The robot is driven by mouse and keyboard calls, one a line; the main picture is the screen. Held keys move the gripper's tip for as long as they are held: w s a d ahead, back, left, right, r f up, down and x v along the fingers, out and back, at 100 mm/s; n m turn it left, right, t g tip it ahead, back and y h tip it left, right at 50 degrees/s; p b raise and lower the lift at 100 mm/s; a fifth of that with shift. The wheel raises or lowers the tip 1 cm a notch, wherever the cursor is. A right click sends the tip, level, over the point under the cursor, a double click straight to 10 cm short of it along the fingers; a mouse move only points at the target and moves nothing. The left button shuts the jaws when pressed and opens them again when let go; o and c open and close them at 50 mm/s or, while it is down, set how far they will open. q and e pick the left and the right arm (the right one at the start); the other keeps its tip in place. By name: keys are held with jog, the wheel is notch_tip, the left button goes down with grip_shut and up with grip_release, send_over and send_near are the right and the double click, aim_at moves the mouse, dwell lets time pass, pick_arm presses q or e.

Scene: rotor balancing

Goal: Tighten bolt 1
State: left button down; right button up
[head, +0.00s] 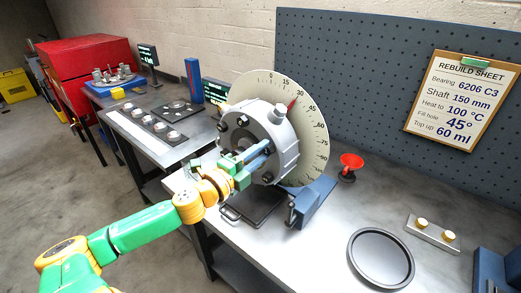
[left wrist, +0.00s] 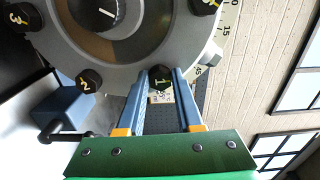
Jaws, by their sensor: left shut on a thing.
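The round grey housing (head: 286,137) stands on the bench in front of a pale dial disc (head: 314,140) with a red pointer. Its face also shows in the left wrist view (left wrist: 130,73), with dark numbered bolts around the rim. Bolt 1 (left wrist: 160,79) is a black head with a yellow mark, at the lower rim in that view. My left gripper (left wrist: 159,82) has its blue fingers on both sides of bolt 1 and is shut on it. In the head view my left gripper (head: 264,158) reaches the housing face and hides bolt 1. My right gripper is not in view.
A rebuild sheet (head: 462,103) hangs on the pegboard. Bench space between the stand and tray is clear.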

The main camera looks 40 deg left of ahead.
pick_arm(q)
jog(key=m+p, duration=0.1)
jog(key=m, duration=0.5)
jog(key=shift+r, duration=0.1)
jog(key=shift+m+p, duration=0.3)
dwell(0.4)
jog(key=c, duration=0.6)
grip_release()
jog(key=shift+o, duration=0.2)
jog(key=shift+s, duration=0.55)
jog(key=s, duration=0.6)
jog(key=shift+a, duration=0.25)
